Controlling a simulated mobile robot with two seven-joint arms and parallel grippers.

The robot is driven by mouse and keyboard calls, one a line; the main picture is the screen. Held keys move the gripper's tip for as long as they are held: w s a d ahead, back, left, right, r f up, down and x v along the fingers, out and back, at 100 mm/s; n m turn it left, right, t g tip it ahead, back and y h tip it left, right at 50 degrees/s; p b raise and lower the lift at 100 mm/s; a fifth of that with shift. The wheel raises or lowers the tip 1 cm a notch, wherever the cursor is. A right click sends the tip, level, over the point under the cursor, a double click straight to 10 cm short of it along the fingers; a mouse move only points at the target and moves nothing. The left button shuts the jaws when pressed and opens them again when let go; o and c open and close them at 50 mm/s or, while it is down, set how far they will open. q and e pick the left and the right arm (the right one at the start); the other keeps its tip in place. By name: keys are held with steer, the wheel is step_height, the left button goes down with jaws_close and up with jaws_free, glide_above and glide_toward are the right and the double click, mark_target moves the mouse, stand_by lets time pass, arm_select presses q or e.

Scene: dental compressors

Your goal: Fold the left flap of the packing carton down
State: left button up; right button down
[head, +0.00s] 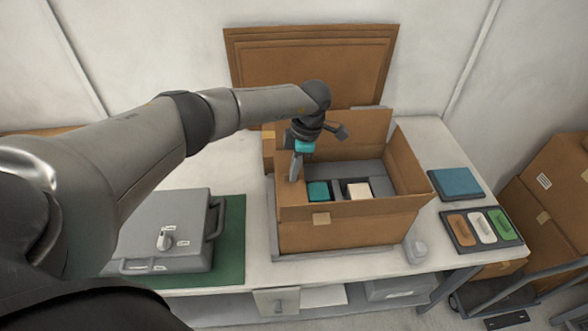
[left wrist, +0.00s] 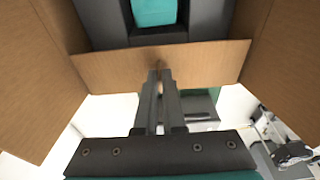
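The open brown packing carton (head: 345,230) stands on the table with grey inserts, a teal block (head: 318,191) and a cream block (head: 358,191) inside. Its right flap (head: 408,160) and back flap (head: 360,133) stand up. The left flap is mostly hidden behind my left gripper (head: 294,178) in the head view. In the left wrist view the left flap (left wrist: 205,65) spans the middle, and the fingertips of my left gripper (left wrist: 160,73) overlap it, fingers close together, nothing visible between them. I cannot tell whether they touch it. My right gripper is out of view.
A grey case (head: 170,225) lies on a green mat (head: 233,250) to the left. A blue pad (head: 456,183) and a tray (head: 455,232) of coloured pieces lie to the right. A small pale object (head: 415,250) sits by the carton's front right corner. A brown panel (head: 310,65) stands behind.

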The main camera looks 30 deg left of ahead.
arm_select(q)
steer(key=o, duration=0.4)
step_height(320, 180, up, 15)
steer(key=w+d+b, duration=0.1)
steer(key=d, duration=0.1)
steer(key=shift+w+d, duration=0.15)
steer(key=shift+w, duration=0.15)
stand_by(0.4)
